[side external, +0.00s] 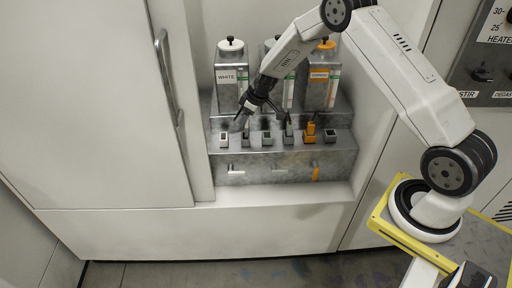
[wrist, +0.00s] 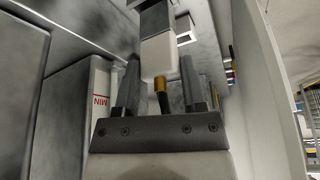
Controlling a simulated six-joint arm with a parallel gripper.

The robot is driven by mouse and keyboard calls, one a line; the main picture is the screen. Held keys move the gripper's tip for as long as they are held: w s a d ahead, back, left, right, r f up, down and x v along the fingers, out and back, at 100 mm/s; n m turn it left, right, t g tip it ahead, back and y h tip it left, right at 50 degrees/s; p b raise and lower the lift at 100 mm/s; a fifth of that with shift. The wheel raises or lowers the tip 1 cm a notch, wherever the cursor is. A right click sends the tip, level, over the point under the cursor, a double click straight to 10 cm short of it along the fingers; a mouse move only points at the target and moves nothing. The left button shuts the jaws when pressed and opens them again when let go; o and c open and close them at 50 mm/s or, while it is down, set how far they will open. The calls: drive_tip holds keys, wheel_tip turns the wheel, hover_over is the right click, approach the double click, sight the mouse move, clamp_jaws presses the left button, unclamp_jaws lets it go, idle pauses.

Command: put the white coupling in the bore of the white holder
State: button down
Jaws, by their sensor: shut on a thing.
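My gripper (wrist: 158,66) is shut on the white coupling (wrist: 160,52), a pale block between the two dark fingers in the wrist view. A brass stem (wrist: 161,98) runs from it back toward the palm. In the side view my gripper (side external: 241,118) points down and left, over the left part of the row of holders; the coupling is too small to make out clearly there. The white holder (side external: 224,141) is the leftmost small block with a dark opening, a little left of and below the fingertips. Whether the coupling touches a holder cannot be told.
More small holders stand to the right, one with an orange coupling (side external: 310,130). Behind them are a canister marked WHITE (side external: 231,76) and an orange-labelled canister (side external: 320,78). The cabinet wall (side external: 192,100) is close on the left.

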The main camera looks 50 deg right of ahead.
drive_tip(key=shift+w+f, duration=0.2)
drive_tip(key=shift+w+f, duration=0.2)
drive_tip(key=shift+f, duration=0.3)
drive_tip(key=shift+d+f, duration=0.1)
drive_tip(key=shift+f, duration=1.2)
drive_tip(key=shift+f, duration=0.1)
drive_tip(key=shift+c, duration=0.8)
unclamp_jaws()
drive_tip(key=v, duration=1.2)
